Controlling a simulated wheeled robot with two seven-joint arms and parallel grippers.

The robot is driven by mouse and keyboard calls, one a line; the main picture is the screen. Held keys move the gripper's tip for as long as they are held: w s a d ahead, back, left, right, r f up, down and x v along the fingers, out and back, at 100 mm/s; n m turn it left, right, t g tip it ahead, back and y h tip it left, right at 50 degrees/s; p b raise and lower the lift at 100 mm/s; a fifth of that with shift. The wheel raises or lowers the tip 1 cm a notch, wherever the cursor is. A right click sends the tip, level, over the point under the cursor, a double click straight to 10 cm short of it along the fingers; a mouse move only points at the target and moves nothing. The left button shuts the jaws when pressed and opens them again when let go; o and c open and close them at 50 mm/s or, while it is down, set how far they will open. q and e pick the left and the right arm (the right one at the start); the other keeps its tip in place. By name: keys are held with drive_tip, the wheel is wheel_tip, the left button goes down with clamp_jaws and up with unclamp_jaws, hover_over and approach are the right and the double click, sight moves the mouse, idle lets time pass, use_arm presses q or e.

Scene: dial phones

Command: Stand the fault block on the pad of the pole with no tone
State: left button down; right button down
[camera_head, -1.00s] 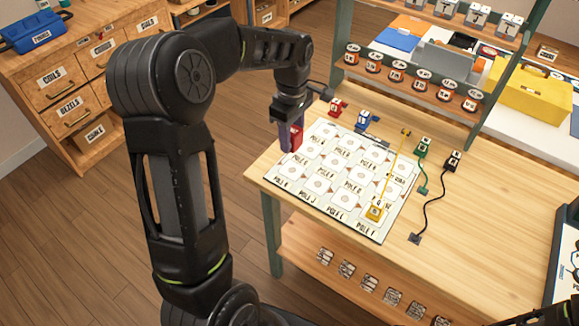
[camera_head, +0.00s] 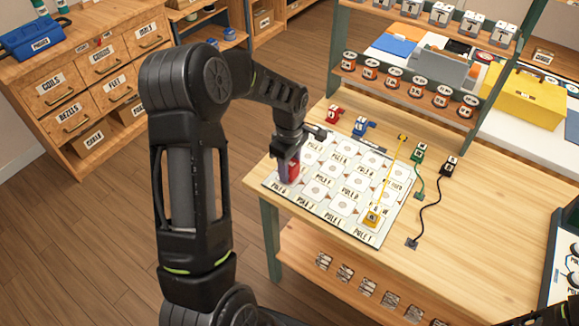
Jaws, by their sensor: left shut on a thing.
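My left gripper (camera_head: 288,165) is shut on the red fault block (camera_head: 294,171). It holds the block upright over the left edge of the pole board (camera_head: 330,222), at the pad nearest the label that looks like POLE G. I cannot tell whether the block touches the pad. The board is white with rows of square pads labelled by pole. A yellow block (camera_head: 372,217) with a yellow cord stands on a pad near the front right corner. My right gripper is not clearly in view; only a dark piece of that arm shows at the bottom right.
A rack (camera_head: 400,92) of round tins stands at the back.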

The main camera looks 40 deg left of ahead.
sight(290, 162)
use_arm(q)
drive_tip(key=shift+f, duration=0.15)
drive_tip(key=shift+f, duration=0.25)
drive_tip(key=c, duration=0.9)
unclamp_jaws()
drive_tip(key=shift+r, duration=0.1)
drive_tip(key=shift+o, duration=0.2)
drive_tip(key=shift+r, duration=0.15)
drive_tip(key=shift+r, duration=0.5)
wheel_tip(290, 162, up, 11)
drive_tip(key=shift+r+b, duration=0.1)
drive_tip(key=shift+b, duration=0.95)
